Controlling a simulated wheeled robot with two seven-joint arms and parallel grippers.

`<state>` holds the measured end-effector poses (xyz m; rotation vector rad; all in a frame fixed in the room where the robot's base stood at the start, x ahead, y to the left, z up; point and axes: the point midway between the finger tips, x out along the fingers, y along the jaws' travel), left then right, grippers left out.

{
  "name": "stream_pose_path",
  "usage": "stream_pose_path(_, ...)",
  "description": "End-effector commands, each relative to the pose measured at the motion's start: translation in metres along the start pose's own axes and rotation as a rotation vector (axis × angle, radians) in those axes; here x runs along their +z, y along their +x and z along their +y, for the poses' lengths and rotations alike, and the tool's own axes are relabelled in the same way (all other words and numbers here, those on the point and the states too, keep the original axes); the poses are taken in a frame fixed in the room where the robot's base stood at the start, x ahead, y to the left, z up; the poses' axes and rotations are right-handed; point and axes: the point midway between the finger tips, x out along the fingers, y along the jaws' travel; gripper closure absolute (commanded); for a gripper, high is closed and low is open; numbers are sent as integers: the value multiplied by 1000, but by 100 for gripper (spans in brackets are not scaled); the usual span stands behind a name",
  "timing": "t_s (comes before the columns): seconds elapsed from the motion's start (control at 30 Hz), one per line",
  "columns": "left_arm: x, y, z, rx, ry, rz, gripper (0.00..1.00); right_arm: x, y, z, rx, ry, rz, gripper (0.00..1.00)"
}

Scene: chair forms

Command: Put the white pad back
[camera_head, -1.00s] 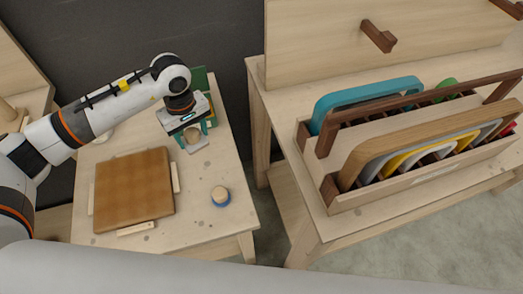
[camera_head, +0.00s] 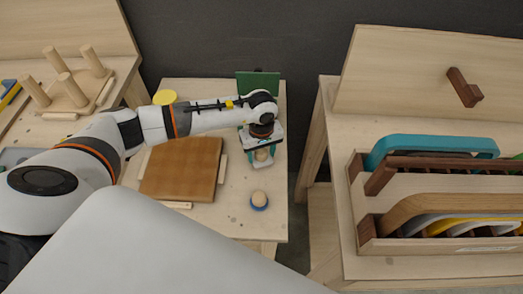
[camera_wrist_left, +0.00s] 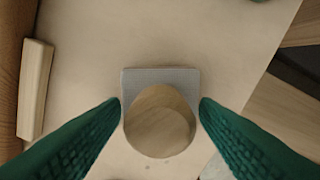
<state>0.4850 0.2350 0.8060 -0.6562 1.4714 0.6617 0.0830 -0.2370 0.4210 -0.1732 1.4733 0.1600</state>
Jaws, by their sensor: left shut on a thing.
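The white pad (camera_wrist_left: 161,82) is a pale grey-white square plate with a round wooden knob (camera_wrist_left: 160,122) on top. In the head view the knob (camera_head: 262,155) shows between my left gripper's fingers, to the right of a brown wooden board. My left gripper (camera_wrist_left: 160,115) has green ribbed fingers shut on the knob from both sides. Its wrist (camera_head: 263,130) points down over the table's right part. The gripper hides part of the pad in the head view. I cannot tell whether the pad touches the table. My right gripper is not in view.
The brown board (camera_head: 182,168) lies between light wooden strips on the small table (camera_head: 225,222). A blue-based knob (camera_head: 259,200) stands near the front right. A green panel (camera_head: 258,85) is behind my wrist. A rack (camera_head: 375,215) of curved forms stands on the right table.

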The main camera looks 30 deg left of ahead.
Motion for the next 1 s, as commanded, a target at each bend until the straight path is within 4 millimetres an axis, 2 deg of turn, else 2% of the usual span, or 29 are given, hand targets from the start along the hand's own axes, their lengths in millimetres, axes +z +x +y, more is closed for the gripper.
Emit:
stream_pose_path(0.37, 0, 6, -1, -2, 0, -1, 69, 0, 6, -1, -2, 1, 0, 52)
stream_pose_path(0.4, 0, 4, 0, -2, 0, -1, 38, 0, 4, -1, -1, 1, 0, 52)
stream_pose_path(0.5, 0, 4, 0, -2, 0, -1, 23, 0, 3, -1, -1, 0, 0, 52)
stream_pose_path(0.83, 0, 1, 0, -2, 0, 0, 23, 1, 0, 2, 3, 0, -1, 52)
stream_pose_path(0.93, 1, -6, -1, -4, 1, -2, 23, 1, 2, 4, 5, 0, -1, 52)
stream_pose_path(1.0, 1, -18, -2, -6, 2, -2, 23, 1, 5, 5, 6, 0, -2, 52)
